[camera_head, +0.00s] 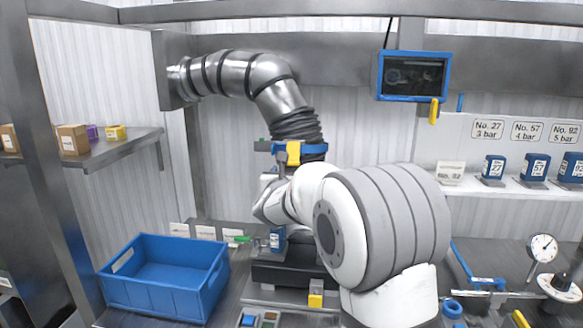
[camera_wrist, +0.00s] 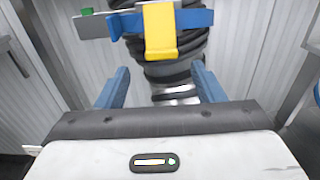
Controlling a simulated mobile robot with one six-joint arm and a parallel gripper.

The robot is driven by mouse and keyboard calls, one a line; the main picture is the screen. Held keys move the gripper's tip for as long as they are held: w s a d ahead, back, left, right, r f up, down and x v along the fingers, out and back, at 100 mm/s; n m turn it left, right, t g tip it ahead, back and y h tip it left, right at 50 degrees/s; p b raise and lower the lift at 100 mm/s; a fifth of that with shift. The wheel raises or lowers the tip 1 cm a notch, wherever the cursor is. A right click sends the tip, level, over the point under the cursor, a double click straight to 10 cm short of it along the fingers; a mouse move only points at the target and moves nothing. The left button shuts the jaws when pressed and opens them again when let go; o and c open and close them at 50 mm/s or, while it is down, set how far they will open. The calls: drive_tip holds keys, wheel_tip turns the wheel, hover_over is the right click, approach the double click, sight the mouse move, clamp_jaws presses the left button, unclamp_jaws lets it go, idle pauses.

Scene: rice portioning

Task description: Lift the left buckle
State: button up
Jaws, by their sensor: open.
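A yellow buckle (camera_wrist: 159,30) hangs on the front of a blue clamp band (camera_wrist: 195,19) around the black ribbed end of a steel duct. In the head view the yellow buckle (camera_head: 293,152) is on the band's near side, above my white arm. I see only this one buckle on the band; whether another is on the far side is hidden. My gripper (camera_wrist: 160,72) is open and empty, its two blue fingers pointing up either side of the duct below the band. The buckle is beyond the fingertips, apart from them. In the head view my arm mostly hides the gripper.
A blue crate (camera_head: 165,296) stands empty on the bench at left. A blue-framed screen (camera_head: 413,76) hangs at upper right. Blue blocks (camera_head: 535,167) stand on the right shelf (camera_head: 520,190), and a dial gauge (camera_head: 542,247) stands below it. The steel duct (camera_head: 232,75) arches overhead.

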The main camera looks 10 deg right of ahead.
sight(292, 165)
drive_tip(key=p+x, duration=0.1)
drive_tip(key=x, duration=0.5)
drive_tip(key=shift+w+d, duration=0.15)
drive_tip(key=shift+w, duration=0.15)
drive_tip(key=shift+c, duration=0.5)
